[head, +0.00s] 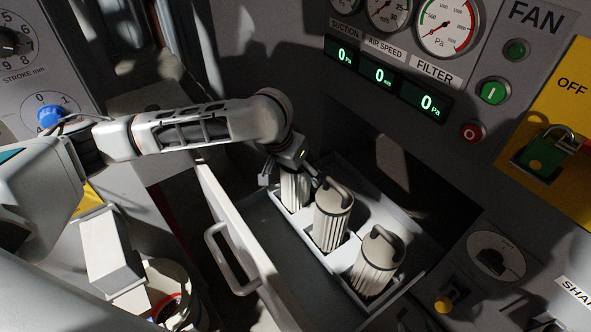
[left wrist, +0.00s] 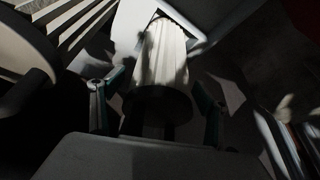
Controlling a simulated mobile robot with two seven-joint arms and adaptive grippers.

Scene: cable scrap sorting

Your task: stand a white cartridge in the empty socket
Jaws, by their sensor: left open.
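A white pleated cartridge (head: 294,190) stands upright at the far-left socket of the pale tray (head: 335,270) in the open drawer. My left gripper (head: 290,168) is above it with its fingers beside its upper end. In the left wrist view the white cartridge (left wrist: 163,55) shows between the two open fingers (left wrist: 155,105), with its dark end towards me. I cannot tell whether the fingers touch it. Two beige cartridges with dark handles, a middle one (head: 332,215) and a near one (head: 376,265), stand in the other sockets. I cannot make out my right gripper.
The drawer's front wall (head: 235,225) and handle (head: 230,262) are left of the tray. The gauge panel (head: 395,75) rises behind. A padlock (head: 545,150) hangs at the right. A round bin (head: 172,290) with coloured scraps stands at the lower left.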

